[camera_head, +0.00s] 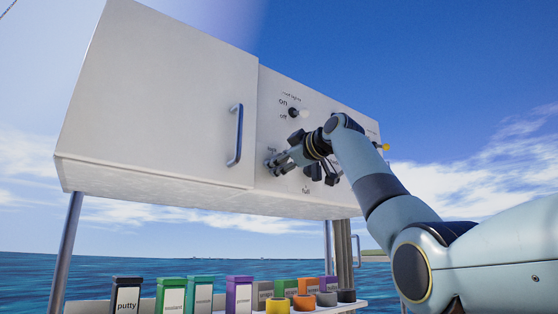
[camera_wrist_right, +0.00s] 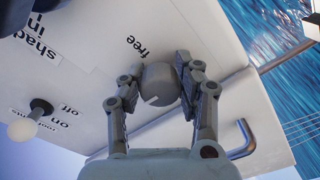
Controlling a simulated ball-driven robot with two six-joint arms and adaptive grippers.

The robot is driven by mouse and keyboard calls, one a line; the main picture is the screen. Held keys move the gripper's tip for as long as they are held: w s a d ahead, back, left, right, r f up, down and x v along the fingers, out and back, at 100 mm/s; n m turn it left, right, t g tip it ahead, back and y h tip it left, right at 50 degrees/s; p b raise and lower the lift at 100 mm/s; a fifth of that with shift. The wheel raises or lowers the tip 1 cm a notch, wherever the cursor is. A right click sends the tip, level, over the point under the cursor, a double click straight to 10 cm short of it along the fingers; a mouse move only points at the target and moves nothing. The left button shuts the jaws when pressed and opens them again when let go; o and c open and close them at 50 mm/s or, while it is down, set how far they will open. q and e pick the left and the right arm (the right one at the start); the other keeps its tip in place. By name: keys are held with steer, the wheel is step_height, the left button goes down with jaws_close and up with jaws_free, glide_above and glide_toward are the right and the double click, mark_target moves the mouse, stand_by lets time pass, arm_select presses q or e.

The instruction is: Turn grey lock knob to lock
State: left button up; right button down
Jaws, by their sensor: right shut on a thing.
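The grey lock knob (camera_wrist_right: 160,84) sits on the white panel, in the right wrist view, with a light pointer line on its face. The word "free" is printed on the panel close to it. My right gripper (camera_wrist_right: 162,88) has a finger on each side of the knob and is shut on it. In the head view my right gripper (camera_head: 277,163) is at the lower left of the control panel (camera_head: 340,118), and its fingers largely hide the knob. My left gripper is not in view.
A white-tipped toggle (camera_head: 298,113) marked on and off is above my gripper. The closed cabinet door (camera_head: 165,95) with a blue handle (camera_head: 236,135) is just left. Several labelled boxes (camera_head: 170,296) and coloured rolls (camera_head: 303,302) stand on a shelf below.

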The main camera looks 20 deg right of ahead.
steer(key=c, duration=2.1)
jaws_free()
steer(key=shift+n, duration=0.5)
steer(key=shift+o, duration=0.2)
steer(key=o, duration=1.2)
steer(key=shift+s, duration=0.1)
steer(key=v, duration=1.2)
